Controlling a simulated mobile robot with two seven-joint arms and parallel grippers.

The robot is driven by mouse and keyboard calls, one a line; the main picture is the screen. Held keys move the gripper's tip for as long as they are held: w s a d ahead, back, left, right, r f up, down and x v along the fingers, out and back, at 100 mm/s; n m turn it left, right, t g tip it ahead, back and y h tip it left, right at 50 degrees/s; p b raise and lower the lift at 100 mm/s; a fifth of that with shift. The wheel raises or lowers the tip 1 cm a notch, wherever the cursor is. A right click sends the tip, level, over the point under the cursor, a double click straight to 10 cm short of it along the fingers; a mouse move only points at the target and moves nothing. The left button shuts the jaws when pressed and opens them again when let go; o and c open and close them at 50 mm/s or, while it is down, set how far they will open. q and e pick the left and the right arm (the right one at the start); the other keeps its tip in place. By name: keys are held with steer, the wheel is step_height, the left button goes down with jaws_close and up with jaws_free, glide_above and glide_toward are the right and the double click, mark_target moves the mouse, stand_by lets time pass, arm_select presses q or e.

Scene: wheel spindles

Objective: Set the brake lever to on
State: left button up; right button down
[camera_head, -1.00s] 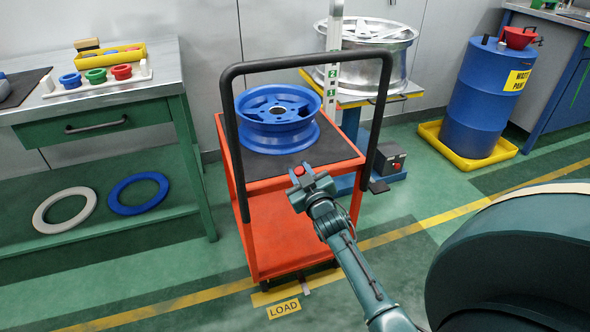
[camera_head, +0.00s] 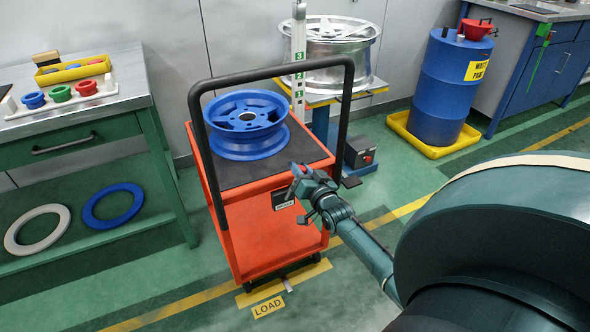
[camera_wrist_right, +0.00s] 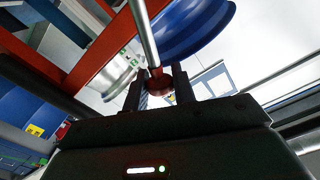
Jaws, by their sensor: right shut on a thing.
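The brake lever is a metal rod with a red knob (camera_wrist_right: 160,88) on the front of the orange-red cart (camera_head: 262,232). The rod runs upward from the knob in the right wrist view. My right gripper (camera_head: 300,172) is shut on the red knob, one finger on each side of it. In the head view the gripper hides most of the lever. A small dark plate with a white label (camera_head: 284,205) is on the cart front, left of the gripper; its lettering is too small to read surely. My left gripper is not in view.
A blue wheel rim (camera_head: 247,125) lies on the cart's dark top, under its black push handle (camera_head: 273,74). A green workbench (camera_head: 75,140) stands left. A silver wheel (camera_head: 340,50) and a blue drum (camera_head: 452,85) stand behind.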

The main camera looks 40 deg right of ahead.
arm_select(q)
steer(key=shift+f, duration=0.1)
arm_select(e)
steer(key=shift+s+d+f+m, duration=0.1)
steer(key=shift+d+f+m, duration=0.05)
steer(key=shift+d+m, duration=0.25)
steer(key=c, duration=1.2)
jaws_free()
steer(key=shift+s+a, duration=0.15)
steer(key=shift+s, duration=0.35)
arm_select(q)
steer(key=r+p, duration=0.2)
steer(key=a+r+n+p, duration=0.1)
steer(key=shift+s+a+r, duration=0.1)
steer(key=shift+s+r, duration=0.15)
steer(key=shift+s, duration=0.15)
arm_select(e)
steer(key=v, duration=1.2)
steer(key=shift+s+f, duration=0.1)
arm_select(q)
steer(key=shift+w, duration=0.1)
